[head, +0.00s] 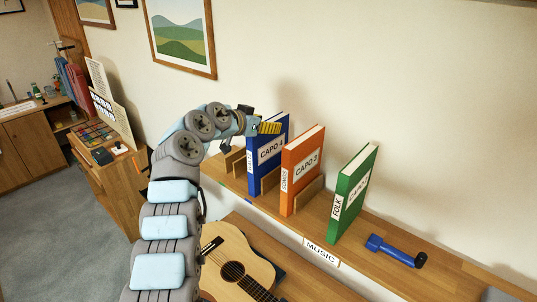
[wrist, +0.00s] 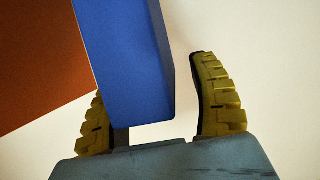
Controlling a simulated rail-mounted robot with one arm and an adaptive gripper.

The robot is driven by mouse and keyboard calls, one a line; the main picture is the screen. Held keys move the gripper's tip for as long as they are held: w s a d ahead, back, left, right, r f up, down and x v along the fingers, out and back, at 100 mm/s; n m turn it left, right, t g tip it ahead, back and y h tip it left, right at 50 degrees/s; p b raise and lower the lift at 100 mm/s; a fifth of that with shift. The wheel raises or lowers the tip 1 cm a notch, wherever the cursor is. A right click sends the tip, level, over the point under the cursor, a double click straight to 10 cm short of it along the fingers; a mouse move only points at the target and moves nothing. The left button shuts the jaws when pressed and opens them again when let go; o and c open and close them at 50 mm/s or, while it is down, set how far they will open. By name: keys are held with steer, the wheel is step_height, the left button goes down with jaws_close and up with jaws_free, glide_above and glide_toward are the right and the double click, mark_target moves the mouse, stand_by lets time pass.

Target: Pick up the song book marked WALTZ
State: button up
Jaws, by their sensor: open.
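The blue song book (head: 268,151) stands upright on the shelf at the left of the row. Its cover reads CAPO 4; its narrow spine label looks like WALTZ but is small. My gripper (head: 268,128) is at the book's upper part, with yellow fingers. In the wrist view the blue book (wrist: 125,60) reaches between the open fingers of my gripper (wrist: 158,108). The right finger is clear of the book, with wall showing in the gap. The left finger is partly hidden behind the book, so I cannot tell whether it touches.
An orange SONGS book (head: 300,172) and a green FOLK book (head: 353,196) stand to the right, with wooden dividers between. A blue tool-like object (head: 393,249) lies on the shelf (head: 440,272). A guitar (head: 236,262) is below. The wall is close behind.

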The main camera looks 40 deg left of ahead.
jaws_close()
steer(key=shift+r, duration=0.15)
stand_by(0.5)
